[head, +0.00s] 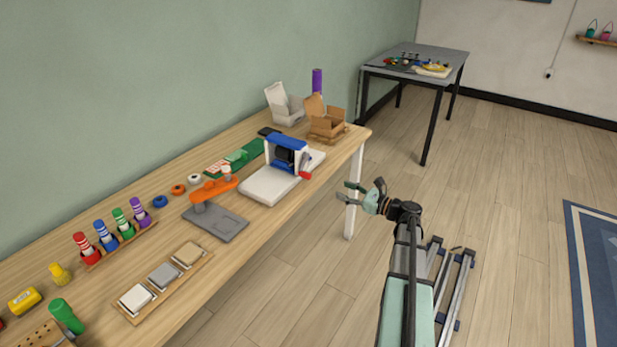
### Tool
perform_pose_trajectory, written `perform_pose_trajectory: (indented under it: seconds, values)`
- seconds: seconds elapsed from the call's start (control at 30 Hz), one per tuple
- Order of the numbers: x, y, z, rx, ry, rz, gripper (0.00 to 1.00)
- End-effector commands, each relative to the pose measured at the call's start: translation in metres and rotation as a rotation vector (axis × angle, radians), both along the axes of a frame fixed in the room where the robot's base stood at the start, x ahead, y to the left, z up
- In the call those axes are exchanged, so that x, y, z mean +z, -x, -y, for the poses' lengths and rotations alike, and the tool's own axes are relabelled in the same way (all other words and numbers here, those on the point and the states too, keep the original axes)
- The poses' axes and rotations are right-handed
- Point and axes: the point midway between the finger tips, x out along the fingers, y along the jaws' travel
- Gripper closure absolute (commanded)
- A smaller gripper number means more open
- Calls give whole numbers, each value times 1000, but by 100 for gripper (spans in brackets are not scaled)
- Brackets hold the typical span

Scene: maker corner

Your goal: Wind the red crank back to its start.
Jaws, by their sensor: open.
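The red crank (304,175) is a small red handle on the near right side of a blue and white machine (287,150). The machine stands on a white base (262,187) near the right end of the wooden table. My gripper (349,193) is open and empty, out past the table's front edge, to the right of the crank and a little lower in the picture. It is apart from the crank. The crank's arm is too small to make out its exact angle.
An orange and grey stand (215,222) is left of the machine. Open cardboard boxes (327,124) and a white box (284,104) stand behind it.

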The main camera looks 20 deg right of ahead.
Motion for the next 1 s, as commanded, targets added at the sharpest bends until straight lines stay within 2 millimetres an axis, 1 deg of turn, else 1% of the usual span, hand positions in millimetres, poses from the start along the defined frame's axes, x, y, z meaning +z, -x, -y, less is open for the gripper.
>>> perform_pose_trajectory:
  seconds: [0.03, 0.6, 0.8, 1.0]
  values:
    - [0, -8, -5, 3, 0, 0, 48]
    - [0, -102, -62, 3, 2, 0, 48]
    - [0, -124, -76, 2, 3, 0, 48]
    - [0, -133, -81, 1, 2, 0, 48]
